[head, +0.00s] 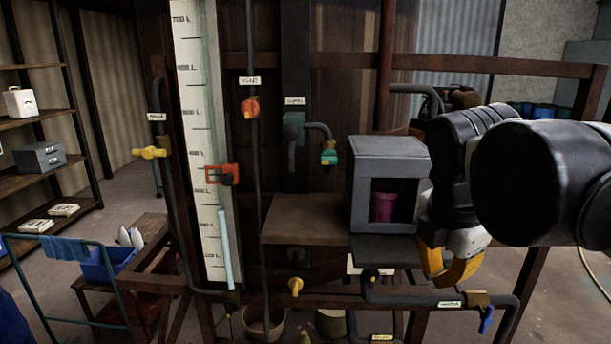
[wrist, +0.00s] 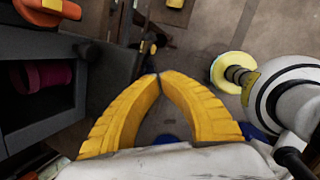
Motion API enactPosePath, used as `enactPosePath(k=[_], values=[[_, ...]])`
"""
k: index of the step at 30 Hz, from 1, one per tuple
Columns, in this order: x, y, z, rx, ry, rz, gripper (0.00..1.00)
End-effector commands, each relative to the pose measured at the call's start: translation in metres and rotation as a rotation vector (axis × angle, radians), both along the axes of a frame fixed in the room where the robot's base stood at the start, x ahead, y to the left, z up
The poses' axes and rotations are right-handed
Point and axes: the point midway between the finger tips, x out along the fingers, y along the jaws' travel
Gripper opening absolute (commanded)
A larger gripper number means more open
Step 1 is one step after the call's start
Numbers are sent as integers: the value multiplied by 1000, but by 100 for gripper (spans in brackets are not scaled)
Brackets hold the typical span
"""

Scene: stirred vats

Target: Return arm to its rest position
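My arm (head: 545,180) reaches in from the right in the head view, with black and grey links bent downward at the wrist. My gripper (head: 445,282) hangs at its end, just right of the grey box (head: 388,160) and in front of the frame. In the wrist view the two yellow fingers of my gripper (wrist: 156,76) curve together and their tips meet, with nothing seen between them. The grey box also shows at the left of the wrist view (wrist: 40,115), apart from the fingers.
A magenta cup (head: 383,206) stands inside the open grey box. The tall gauge (head: 205,130), pipes and a wooden rail (head: 500,66) stand around. A blue-handled valve (head: 486,318) sits below my gripper. Shelves (head: 40,128) and a blue bin (head: 104,265) are at the left.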

Motion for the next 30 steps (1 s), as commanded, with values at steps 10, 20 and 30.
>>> enactPosePath(k=[10,20,30], values=[[-30,17,-237,456,-245,-826,0],[-56,31,-403,895,-348,-1507,0],[-62,34,-430,1011,-354,-1680,0]])
